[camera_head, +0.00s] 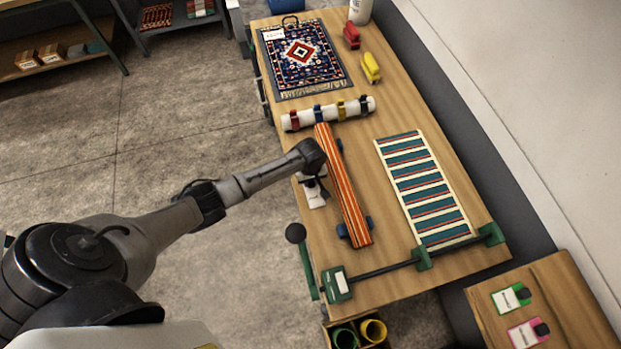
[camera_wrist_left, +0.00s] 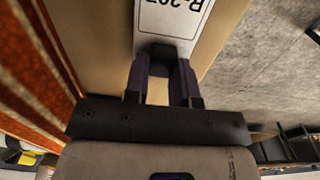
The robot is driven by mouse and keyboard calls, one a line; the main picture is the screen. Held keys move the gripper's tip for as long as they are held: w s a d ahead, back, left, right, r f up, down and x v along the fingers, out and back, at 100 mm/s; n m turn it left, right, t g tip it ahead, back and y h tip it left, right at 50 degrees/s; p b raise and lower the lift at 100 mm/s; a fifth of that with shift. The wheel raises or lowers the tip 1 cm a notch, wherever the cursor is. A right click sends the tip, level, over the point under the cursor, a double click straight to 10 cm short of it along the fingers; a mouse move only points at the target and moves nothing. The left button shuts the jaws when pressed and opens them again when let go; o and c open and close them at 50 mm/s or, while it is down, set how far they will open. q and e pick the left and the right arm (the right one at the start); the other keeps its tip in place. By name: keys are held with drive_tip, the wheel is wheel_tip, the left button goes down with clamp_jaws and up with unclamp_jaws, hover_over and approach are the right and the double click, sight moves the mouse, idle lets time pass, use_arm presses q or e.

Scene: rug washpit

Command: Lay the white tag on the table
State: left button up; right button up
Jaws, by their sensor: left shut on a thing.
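The white tag (camera_wrist_left: 172,20) with dark printed characters sits at the tips of my left gripper (camera_wrist_left: 161,62) in the left wrist view. The gripper is shut on its near end. In the head view the tag (camera_head: 315,201) shows below my left gripper (camera_head: 312,186), at the left edge of the wooden table (camera_head: 375,160). I cannot tell whether the tag touches the table. My right gripper is in neither view.
A rolled orange striped rug (camera_head: 343,185) lies just right of my left gripper. A white roll with coloured straps (camera_head: 330,113) and a patterned rug (camera_head: 301,57) lie farther back. A teal striped rug (camera_head: 424,188) and a green clamp bar (camera_head: 385,270) are to the right and front.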

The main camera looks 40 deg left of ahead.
use_arm(q)
drive_tip(key=shift+f, duration=0.1)
drive_tip(key=o, duration=0.9)
drive_tip(key=shift+r, duration=0.35)
wheel_tip(320, 180, up, 12)
drive_tip(key=p, duration=0.1)
drive_tip(key=shift+f+p, duration=0.2)
drive_tip(key=shift+p, duration=0.1)
drive_tip(key=shift+m, duration=0.3)
